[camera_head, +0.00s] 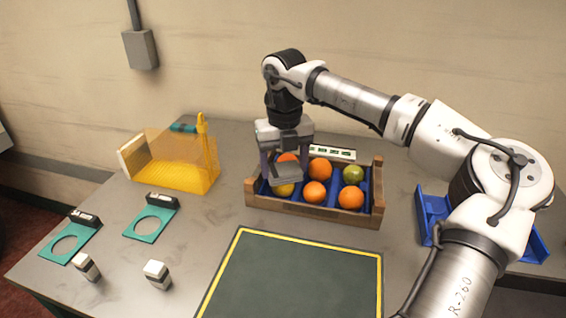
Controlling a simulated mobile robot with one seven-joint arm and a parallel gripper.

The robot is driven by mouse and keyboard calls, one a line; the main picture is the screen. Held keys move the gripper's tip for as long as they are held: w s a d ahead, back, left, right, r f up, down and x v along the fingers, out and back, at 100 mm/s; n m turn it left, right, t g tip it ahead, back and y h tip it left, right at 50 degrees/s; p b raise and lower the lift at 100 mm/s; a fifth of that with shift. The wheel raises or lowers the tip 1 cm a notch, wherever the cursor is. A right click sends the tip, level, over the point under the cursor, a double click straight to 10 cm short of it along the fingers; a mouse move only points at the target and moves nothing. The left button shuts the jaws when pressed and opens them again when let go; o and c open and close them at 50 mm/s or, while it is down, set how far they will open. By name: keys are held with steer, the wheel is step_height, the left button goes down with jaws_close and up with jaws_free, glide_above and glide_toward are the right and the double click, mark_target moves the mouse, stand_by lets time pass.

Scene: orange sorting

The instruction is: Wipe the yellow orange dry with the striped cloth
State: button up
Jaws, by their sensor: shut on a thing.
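The yellow orange (283,190) sits in the front left compartment of the wooden crate (312,213); its upper part is hidden. My gripper (286,168) points down over the crate's left side. It is shut on a grey, flat, folded pad (286,177), held directly above the yellow orange. The pad may be the cloth, but I cannot make out stripes. I cannot tell whether the pad touches the fruit.
The crate has blue dividers and also holds several oranges (315,194) and a green fruit (353,174). A yellow basket (188,178) stands left, teal ring stands (151,222) front left, a blue tray (431,208) right. The dark mat (295,280) is clear.

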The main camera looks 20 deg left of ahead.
steer(key=shift+w+d, duration=0.3)
steer(key=shift+d, duration=0.25)
steer(key=shift+s+a, duration=0.35)
steer(key=shift+a, duration=0.3)
steer(key=shift+s+a, duration=0.35)
steer(key=shift+a, duration=0.25)
stand_by(0.5)
steer(key=shift+d, duration=0.1)
steer(key=shift+w+d, duration=0.35)
steer(key=shift+d, duration=0.2)
steer(key=shift+w+d, duration=0.35)
steer(key=shift+d, duration=0.2)
stand_by(2.0)
steer(key=shift+a, duration=0.1)
steer(key=shift+s+a, duration=0.35)
steer(key=shift+a, duration=0.2)
steer(key=shift+s+a, duration=0.35)
steer(key=shift+a, duration=0.2)
steer(key=shift+w+d, duration=0.4)
steer(key=shift+d, duration=0.25)
steer(key=shift+r, duration=0.15)
steer(key=shift+r+p, duration=2.25)
steer(key=shift+r, duration=1.15)
